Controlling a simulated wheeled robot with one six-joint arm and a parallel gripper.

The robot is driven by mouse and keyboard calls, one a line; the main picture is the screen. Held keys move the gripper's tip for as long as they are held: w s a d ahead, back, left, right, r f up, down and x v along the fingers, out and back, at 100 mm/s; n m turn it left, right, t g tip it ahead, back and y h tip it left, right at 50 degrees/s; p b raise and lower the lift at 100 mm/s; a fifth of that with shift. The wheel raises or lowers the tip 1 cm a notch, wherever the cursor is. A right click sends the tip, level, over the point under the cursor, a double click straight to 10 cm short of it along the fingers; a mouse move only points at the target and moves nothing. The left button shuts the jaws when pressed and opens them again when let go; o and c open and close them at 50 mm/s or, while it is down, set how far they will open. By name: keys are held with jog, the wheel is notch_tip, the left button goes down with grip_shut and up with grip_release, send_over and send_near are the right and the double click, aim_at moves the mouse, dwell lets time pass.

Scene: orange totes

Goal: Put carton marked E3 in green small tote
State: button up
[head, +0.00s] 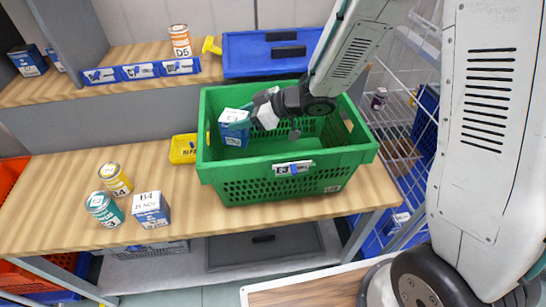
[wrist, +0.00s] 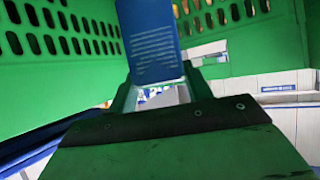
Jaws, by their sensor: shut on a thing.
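A blue and white carton (head: 235,138) is inside the green tote (head: 313,161), near its left wall. Its mark is too small to read. My gripper (head: 240,117) reaches into the tote from the upper right and is shut on the carton's upper part. In the wrist view the carton's blue side (wrist: 152,40) shows beyond the gripper, with the green tote walls (wrist: 65,90) around it. Whether the carton touches the tote floor cannot be told. The tote stands on the wooden bench with a label on its front.
A small yellow bin (head: 183,149) stands left of the tote. A yellow can (head: 116,180), a teal can (head: 104,209) and a B4 carton (head: 151,209) stand on the bench at left. A blue tote (head: 272,53) is on the shelf behind. A wire rack (head: 395,125) is at right.

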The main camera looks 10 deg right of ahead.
aim_at(246, 145)
notch_tip(246, 145, down, 10)
jog(key=shift+f, duration=0.1)
dwell(0.4)
jog(key=shift+f, duration=0.15)
jog(key=o, duration=1.2)
jog(key=shift+c, duration=0.2)
